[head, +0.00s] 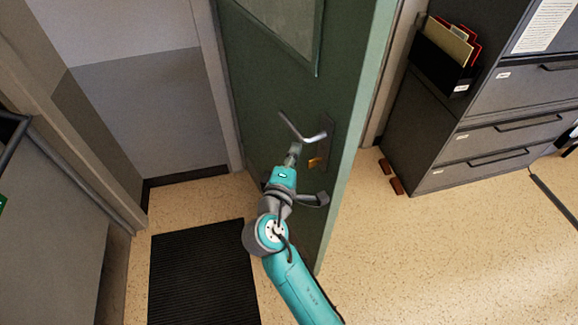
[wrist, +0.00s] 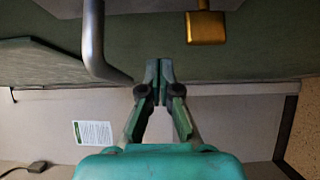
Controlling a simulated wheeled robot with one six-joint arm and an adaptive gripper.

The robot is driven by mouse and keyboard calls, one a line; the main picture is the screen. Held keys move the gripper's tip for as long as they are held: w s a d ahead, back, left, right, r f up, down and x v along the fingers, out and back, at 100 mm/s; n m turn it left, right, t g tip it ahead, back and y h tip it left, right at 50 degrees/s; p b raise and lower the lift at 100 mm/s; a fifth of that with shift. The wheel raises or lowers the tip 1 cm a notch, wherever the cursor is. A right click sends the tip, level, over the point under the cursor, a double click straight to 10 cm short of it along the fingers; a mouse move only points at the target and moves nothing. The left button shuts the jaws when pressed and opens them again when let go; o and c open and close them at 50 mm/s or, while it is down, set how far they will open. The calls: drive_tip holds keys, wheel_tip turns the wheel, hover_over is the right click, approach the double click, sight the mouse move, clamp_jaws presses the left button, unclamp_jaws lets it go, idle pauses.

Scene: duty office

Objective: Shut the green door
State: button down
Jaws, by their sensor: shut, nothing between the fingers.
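The green door (head: 262,100) stands ajar in the middle of the head view, its edge facing to the right. It has a window panel at the top, a metal lever handle (head: 303,130) and a brass lock piece (head: 314,162) below the handle. In the wrist view the handle (wrist: 93,45) is left of my fingers and the brass piece (wrist: 206,27) is to their upper right. My gripper (head: 294,150) is shut and empty, its tips at the door face close to the handle. I cannot tell whether the tips touch the door (wrist: 150,40).
A dark filing cabinet (head: 440,125) with a file holder (head: 443,58) stands right of the door. A black mat (head: 203,275) lies left of my arm. The floor at the lower right is clear.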

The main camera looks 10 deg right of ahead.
sight(312, 134)
drive_tip(key=shift+w+d, duration=0.3)
drive_tip(key=shift+d, duration=0.4)
drive_tip(key=shift+w+d, duration=0.3)
drive_tip(key=shift+d, duration=0.45)
drive_tip(key=shift+w+d, duration=0.3)
drive_tip(key=shift+d, duration=0.4)
